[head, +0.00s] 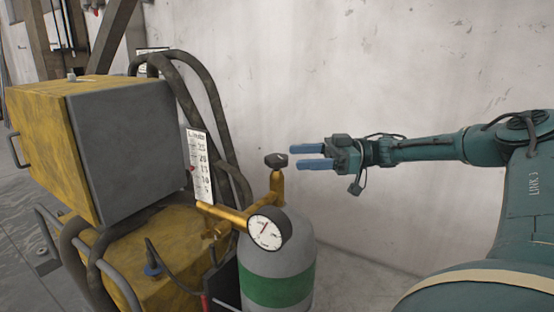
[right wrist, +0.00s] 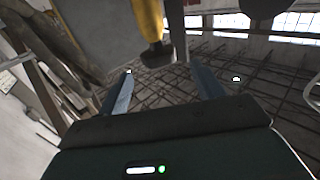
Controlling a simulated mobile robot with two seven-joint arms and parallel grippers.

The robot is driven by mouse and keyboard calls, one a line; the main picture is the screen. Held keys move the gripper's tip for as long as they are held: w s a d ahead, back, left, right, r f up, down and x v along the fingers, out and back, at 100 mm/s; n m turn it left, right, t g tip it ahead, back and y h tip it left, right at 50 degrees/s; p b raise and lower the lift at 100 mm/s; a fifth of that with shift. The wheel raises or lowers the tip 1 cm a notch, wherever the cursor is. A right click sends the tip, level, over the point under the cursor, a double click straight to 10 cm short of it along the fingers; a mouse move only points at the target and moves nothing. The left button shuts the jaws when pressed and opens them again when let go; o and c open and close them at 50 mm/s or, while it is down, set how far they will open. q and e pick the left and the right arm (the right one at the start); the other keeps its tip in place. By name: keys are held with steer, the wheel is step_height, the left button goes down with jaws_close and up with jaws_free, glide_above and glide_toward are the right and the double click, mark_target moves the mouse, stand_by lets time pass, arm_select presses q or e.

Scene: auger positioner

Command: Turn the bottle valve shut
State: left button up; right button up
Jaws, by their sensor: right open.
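The bottle (head: 262,264) is grey with a green band and stands upright at the lower middle of the head view. Its valve has a dark knob (head: 276,160) on top of a brass stem (head: 277,183). My right gripper (head: 294,156) is open and empty, with its blue fingers pointing left, just right of the knob. In the right wrist view the knob (right wrist: 156,55) shows between the two finger tips, and the brass stem (right wrist: 147,18) runs up from it. I cannot tell whether the fingers reach around the knob. My left gripper is not in view.
A pressure gauge (head: 266,232) and a brass pipe (head: 222,212) sit at the bottle's neck. A yellow and grey machine (head: 120,150) with dark hoses (head: 208,88) and a white scale (head: 198,160) fills the left. A pale wall (head: 350,60) stands behind.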

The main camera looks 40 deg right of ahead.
mark_target(277, 155)
steer(key=x, duration=0.6)
steer(key=shift+w+a, duration=0.15)
steer(key=c, duration=1)
